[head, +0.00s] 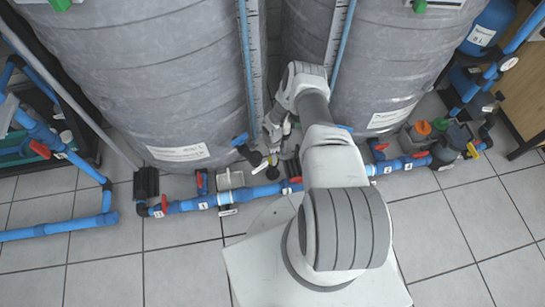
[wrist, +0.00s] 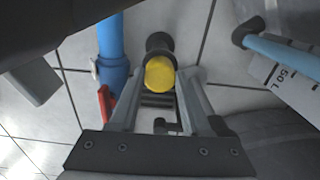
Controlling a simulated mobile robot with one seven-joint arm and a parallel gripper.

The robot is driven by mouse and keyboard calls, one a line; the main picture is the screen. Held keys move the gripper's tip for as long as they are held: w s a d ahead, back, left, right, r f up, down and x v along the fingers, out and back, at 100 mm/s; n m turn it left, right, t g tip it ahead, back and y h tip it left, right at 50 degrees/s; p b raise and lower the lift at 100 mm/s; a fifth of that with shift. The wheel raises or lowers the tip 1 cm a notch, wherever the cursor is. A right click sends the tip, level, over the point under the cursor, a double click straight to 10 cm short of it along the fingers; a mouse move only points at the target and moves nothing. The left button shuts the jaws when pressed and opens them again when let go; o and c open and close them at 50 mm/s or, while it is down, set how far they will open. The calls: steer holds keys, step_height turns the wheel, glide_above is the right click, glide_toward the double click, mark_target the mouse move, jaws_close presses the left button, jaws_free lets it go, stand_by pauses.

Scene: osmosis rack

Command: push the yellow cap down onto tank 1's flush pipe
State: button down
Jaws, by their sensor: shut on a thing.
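The yellow cap (wrist: 159,74) is a small round disc between my gripper's two grey fingers in the wrist view. My gripper (wrist: 160,80) is shut on it. A black round pipe fitting (wrist: 159,42) shows just beyond the cap, nearly in line with it. I cannot tell whether cap and fitting touch. In the head view my gripper (head: 274,148) is low between the two big grey tanks, beside the left tank (head: 165,80). The cap is too small there to make out surely. The tank labels are too small to read.
A blue pipe with red valve handles (head: 265,191) runs along the floor before the tanks; in the wrist view a red handle (wrist: 105,103) is close left of my gripper. The right tank (head: 385,65) and a ruled white strip (wrist: 285,70) are near.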

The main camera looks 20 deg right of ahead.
steer(key=r+p, duration=0.1)
steer(key=r, duration=0.2)
steer(key=r+p, duration=0.1)
steer(key=shift+s+d+r+p, duration=0.2)
steer(key=shift+d+r+p, duration=0.1)
steer(key=shift+r+p, duration=0.1)
steer(key=s+d+r+p, duration=0.3)
steer(key=s+d+r, duration=0.3)
steer(key=d, duration=0.3)
steer(key=shift+s+p, duration=0.15)
steer(key=shift+p, duration=0.15)
